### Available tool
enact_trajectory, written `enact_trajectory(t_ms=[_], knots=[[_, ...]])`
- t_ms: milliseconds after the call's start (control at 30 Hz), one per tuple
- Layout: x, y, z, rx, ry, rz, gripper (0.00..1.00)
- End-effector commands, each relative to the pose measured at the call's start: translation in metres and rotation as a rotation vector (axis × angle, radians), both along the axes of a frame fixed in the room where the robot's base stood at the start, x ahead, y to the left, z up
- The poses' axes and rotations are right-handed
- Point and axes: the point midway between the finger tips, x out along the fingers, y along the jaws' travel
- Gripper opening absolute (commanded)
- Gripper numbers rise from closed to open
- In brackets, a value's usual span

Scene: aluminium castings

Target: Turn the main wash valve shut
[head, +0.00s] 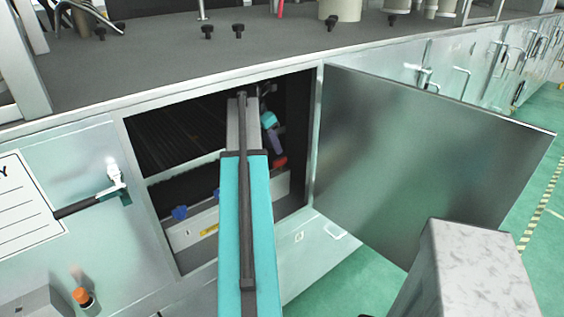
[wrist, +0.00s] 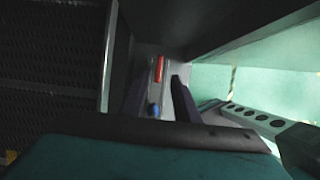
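A red valve handle (head: 280,163) shows inside the open cabinet, at the right of the opening in the head view. I cannot read any label naming it the main wash valve. My arm reaches into the cabinet. My gripper (head: 275,143), with dark purple fingers, is just above the red handle. In the wrist view my gripper (wrist: 160,82) is open, and the red handle (wrist: 159,68) shows in the gap between its fingers. Contact cannot be told. A blue handle (wrist: 154,109) shows lower in the same gap. The pipe beneath is mostly hidden.
Blue handles (head: 180,212) and a yellow label (head: 209,230) are along the pale ledge at the lower left of the opening. The cabinet door (head: 430,150) stands open to the right. The cabinet's side frame (head: 316,130) is close to the gripper's right. Dark ribbed panels (wrist: 50,70) lie left.

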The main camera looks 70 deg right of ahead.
Motion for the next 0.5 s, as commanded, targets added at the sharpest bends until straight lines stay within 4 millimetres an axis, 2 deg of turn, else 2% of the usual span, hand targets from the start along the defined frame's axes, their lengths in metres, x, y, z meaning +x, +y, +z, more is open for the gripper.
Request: enact_trajectory(t_ms=[500], knots=[[0.0076, 0.0031, -0.0066, 0.001, 0.001, 0.016, 0.28]])
